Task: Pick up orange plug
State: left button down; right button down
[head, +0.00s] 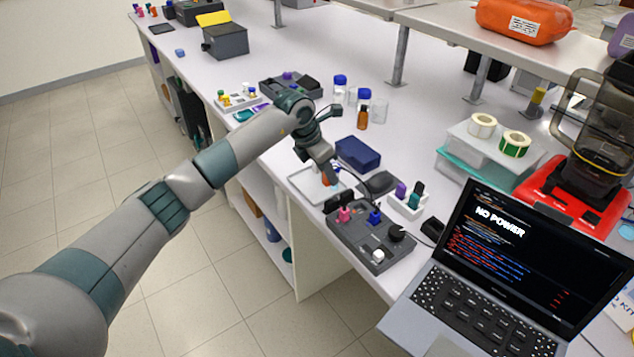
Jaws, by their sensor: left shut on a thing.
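My left gripper (328,178) points down over a white tray (307,187) on the bench. It is shut on the small orange plug (325,182), which shows only partly between and below the fingers. I cannot tell whether the plug touches the tray. A dark grey rig box (365,245) stands just in front, with a pink plug (344,214) and a blue plug (375,215) upright on its top. My right gripper is not in view.
A laptop (500,265) reading "NO POWER" stands at the front right. A dark blue box (357,153) lies behind the tray. A white holder (408,205) with purple and teal pieces is to its right. Bottles (363,118) stand farther back.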

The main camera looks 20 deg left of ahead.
pick_arm(q)
jog(key=s+d+r+b, duration=0.2)
jog(key=s+d+r, duration=0.1)
jog(key=d, duration=0.3)
jog(key=shift+d+r+b, duration=0.15)
jog(key=shift+r+b, duration=0.15)
jog(key=shift+r, duration=0.3)
jog(key=shift+f, duration=0.1)
